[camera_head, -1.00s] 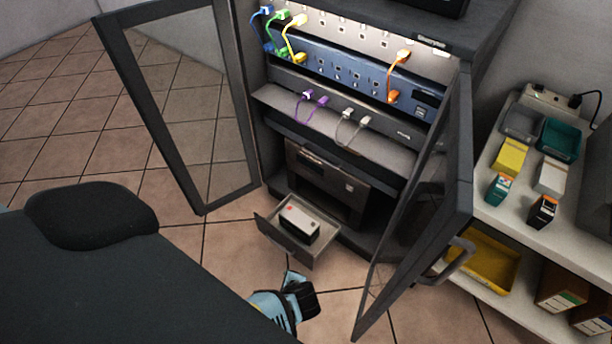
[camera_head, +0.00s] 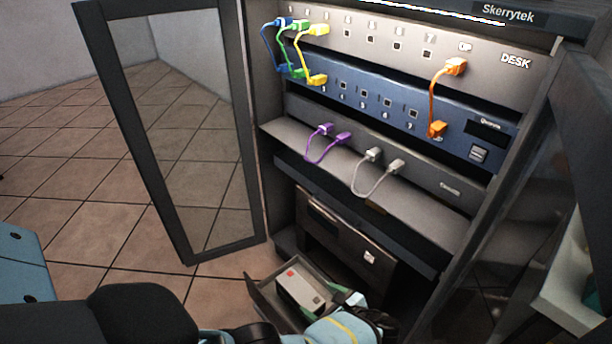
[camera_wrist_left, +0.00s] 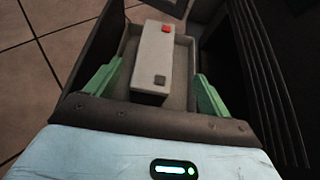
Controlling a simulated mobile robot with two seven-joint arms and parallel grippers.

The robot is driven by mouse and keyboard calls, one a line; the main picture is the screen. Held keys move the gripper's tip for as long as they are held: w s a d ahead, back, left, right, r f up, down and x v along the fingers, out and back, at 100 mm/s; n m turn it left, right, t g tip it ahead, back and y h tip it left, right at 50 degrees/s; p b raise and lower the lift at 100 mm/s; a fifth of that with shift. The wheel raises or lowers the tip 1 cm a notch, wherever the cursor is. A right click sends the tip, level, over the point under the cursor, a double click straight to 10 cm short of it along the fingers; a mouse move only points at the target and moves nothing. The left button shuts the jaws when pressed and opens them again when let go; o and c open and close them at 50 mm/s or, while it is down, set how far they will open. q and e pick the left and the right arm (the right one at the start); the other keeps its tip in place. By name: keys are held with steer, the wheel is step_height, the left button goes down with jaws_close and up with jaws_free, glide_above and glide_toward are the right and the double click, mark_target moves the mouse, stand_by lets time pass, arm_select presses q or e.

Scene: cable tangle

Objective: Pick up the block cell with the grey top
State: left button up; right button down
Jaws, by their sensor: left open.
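The block cell with the grey top (camera_head: 299,288) lies in a small open drawer (camera_head: 262,299) low in the cabinet. It is a box with a red and a dark terminal on top. In the left wrist view, the block cell (camera_wrist_left: 154,60) lies lengthwise between the fingers of my left gripper (camera_wrist_left: 154,88). The green fingers are open, one on each side, with a gap to the block. In the head view, my left gripper (camera_head: 326,303) is at the drawer's front right, partly hidden by its own wrist. My right gripper is not in view.
The drawer walls (camera_wrist_left: 122,45) stand close around the block. Above are a blue patch panel (camera_head: 375,104) and a shelf with purple (camera_head: 322,146) and grey cables (camera_head: 378,175). The glass door (camera_head: 190,130) stands open at left, another door at right. Tiled floor is free at left.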

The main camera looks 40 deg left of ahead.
mark_target(301, 291)
arm_select(q)
steer(key=shift+a, duration=0.15)
steer(key=shift+x, duration=1.25)
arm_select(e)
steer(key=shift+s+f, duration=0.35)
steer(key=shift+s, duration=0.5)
arm_select(q)
steer(key=x, duration=0.1)
steer(key=b+x, duration=0.1)
steer(key=x, duration=0.2)
steer(key=shift+s+a+f+b, duration=0.25)
steer(key=shift+s+f+b, duration=0.1)
steer(key=shift+f+b, duration=0.05)
steer(key=shift+a, duration=0.15)
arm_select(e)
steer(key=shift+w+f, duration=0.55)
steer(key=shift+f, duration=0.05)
arm_select(q)
steer(key=c, duration=0.5)
jaws_close()
steer(key=shift+w+r, duration=0.15)
steer(key=shift+w, duration=0.05)
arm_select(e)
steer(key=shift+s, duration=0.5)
